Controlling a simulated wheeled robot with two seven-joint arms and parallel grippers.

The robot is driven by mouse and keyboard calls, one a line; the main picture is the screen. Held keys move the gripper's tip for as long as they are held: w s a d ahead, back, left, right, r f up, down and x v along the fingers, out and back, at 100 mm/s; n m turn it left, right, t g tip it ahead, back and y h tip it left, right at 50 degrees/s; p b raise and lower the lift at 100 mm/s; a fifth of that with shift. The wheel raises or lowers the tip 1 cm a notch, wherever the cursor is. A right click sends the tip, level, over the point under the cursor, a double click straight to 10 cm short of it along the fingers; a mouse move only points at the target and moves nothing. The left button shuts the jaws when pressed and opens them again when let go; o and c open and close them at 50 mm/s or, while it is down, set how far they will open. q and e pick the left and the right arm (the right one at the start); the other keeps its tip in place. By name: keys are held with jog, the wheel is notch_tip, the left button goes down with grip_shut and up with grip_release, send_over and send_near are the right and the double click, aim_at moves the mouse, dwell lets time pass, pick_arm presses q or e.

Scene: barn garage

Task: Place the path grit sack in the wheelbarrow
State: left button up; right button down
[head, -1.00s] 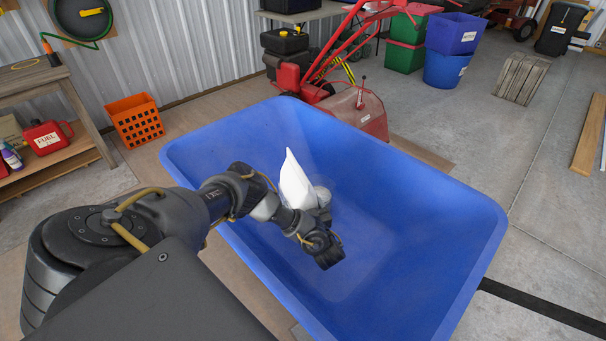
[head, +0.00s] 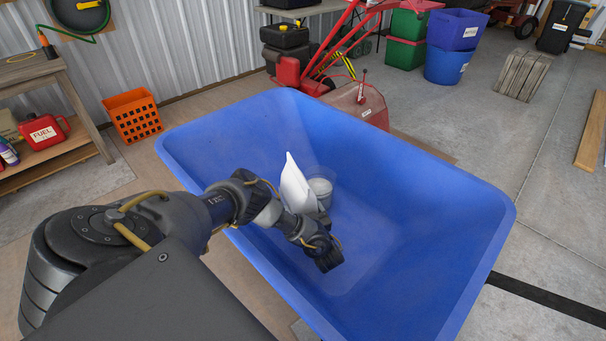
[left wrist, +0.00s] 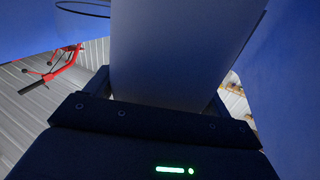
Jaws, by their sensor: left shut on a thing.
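The path grit sack (head: 294,186) is a white, flat-looking bag, tilted, inside the hollow of the blue wheelbarrow tray (head: 410,205). My left gripper (left wrist: 160,98) is shut on the sack, which fills the space between its fingers in the left wrist view (left wrist: 180,50). In the head view my left arm reaches over the tray's near left rim, and the wrist hides the sack's lower part. I cannot tell whether the sack touches the tray floor. My right gripper is not in view.
A red machine (head: 355,102) stands behind the tray. An orange crate (head: 133,115) and a workbench (head: 50,85) are at left. The tray's right half is empty.

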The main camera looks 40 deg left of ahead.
pick_arm(q)
notch_tip(320, 180, down, 2)
jog(key=shift+f+b, duration=0.2)
jog(key=shift+b, duration=0.1)
jog(key=shift+f, duration=0.35)
jog(key=o, duration=1.9)
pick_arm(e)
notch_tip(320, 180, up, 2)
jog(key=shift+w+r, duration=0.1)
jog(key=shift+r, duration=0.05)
pick_arm(q)
jog(key=shift+o, duration=0.2)
jog(key=v, duration=0.2)
jog(key=shift+s+d, duration=0.15)
jog(key=shift+d, duration=0.15)
jog(key=shift+p+v, duration=1.7)
jog(key=shift+v, duration=0.8)
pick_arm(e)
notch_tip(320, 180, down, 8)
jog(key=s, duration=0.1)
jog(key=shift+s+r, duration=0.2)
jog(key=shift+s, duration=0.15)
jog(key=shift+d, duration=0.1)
